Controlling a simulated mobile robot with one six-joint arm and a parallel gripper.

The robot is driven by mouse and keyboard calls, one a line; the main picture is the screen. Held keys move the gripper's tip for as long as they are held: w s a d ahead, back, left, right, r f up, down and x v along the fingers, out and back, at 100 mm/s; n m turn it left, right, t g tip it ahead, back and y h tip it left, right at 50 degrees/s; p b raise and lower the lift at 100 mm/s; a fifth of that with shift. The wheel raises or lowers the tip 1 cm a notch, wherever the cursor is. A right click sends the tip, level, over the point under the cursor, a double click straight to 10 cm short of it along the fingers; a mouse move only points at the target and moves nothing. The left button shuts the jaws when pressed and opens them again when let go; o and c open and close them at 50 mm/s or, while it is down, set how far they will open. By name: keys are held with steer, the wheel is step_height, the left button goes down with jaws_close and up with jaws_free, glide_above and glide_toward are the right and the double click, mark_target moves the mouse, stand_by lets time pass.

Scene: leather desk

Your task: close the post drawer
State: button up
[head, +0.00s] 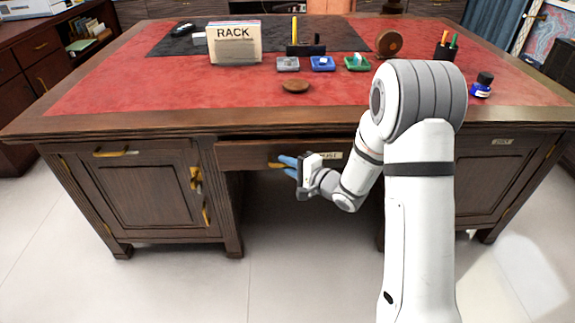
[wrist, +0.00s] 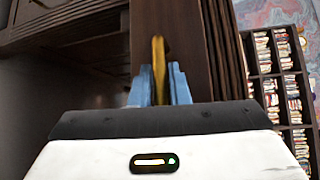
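The middle drawer (head: 240,155) sits under the desk top, and its front appears to stand out a little from the desk. It has a brass handle (head: 273,165) and a small pale label (head: 331,155), partly behind my gripper and too small to read surely. My gripper (head: 286,162) is at this handle, its blue fingers pointing left in the head view. In the wrist view the brass handle (wrist: 159,68) lies between the fingertips (wrist: 160,88), which look closed around it. The drawer front (wrist: 143,35) rises behind them. The drawer's inside is hidden.
The desk (head: 130,118) has a left cabinet (head: 140,195) and a right cabinet (head: 490,180) with a small label. A rack box (head: 235,45), small trays (head: 322,63), a round wooden piece (head: 296,86) and an ink bottle (head: 482,85) stand on top. The floor in front is clear.

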mark_target(287, 155)
jaws_close()
steer(key=w+p, duration=0.1)
steer(key=w, duration=0.1)
steer(key=w+p, duration=0.1)
steer(key=w, duration=0.1)
steer(key=shift+w+a, duration=0.2)
steer(key=shift+w, duration=0.05)
steer(key=shift+o, duration=2.1)
jaws_free()
